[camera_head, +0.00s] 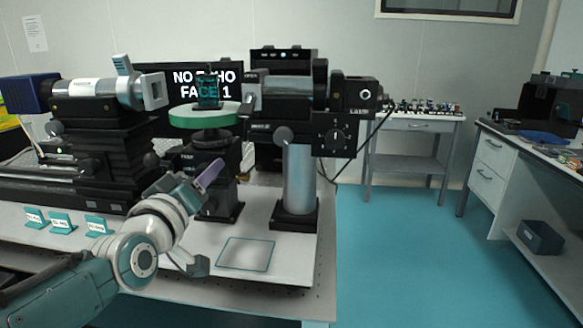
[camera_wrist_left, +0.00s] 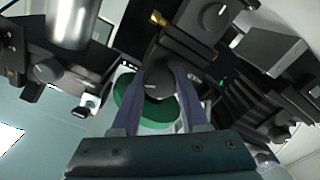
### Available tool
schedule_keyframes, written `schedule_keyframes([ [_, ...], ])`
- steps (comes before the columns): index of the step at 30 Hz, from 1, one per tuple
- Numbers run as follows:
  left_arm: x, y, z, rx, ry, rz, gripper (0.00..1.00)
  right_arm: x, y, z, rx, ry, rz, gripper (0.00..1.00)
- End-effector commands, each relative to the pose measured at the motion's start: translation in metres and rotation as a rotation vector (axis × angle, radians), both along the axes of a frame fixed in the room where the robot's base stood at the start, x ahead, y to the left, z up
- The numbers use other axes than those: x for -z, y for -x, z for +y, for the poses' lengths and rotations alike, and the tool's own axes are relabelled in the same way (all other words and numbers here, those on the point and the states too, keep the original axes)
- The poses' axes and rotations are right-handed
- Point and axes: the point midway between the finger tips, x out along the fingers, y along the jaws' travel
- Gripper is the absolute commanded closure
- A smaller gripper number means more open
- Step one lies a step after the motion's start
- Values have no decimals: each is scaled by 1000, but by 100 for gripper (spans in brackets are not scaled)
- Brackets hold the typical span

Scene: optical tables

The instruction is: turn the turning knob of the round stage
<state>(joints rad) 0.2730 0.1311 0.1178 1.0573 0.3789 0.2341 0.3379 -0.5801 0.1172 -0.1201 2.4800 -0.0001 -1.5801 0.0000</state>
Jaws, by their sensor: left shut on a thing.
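The round stage (camera_head: 203,119) has a green rim and a white top, and stands on a dark post on the optical table. Its green disc (camera_wrist_left: 130,92) also shows in the left wrist view. My left gripper (camera_head: 214,172) reaches in from the front left, just below the disc. In the left wrist view my left gripper (camera_wrist_left: 161,77) has its two purple-grey fingers on either side of the dark turning knob (camera_wrist_left: 159,84), shut on it. The knob is hidden behind the fingers in the head view. A small dark teal piece (camera_head: 208,93) stands on the stage. My right gripper is not in view.
A camera-like instrument (camera_head: 100,90) is left of the stage. Another black instrument (camera_head: 290,92) on a silver post (camera_head: 299,180) is on the right. Small teal label stands (camera_head: 62,222) sit at the left front. A square pad (camera_head: 246,254) lies at the front.

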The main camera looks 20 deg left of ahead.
Motion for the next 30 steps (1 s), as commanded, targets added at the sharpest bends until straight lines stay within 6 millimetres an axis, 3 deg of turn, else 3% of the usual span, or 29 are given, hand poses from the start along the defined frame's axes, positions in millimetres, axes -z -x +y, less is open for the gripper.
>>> schedule_keyframes([
  [30, 2, 0, 0, 1, -936, 229, 100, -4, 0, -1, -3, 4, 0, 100],
])
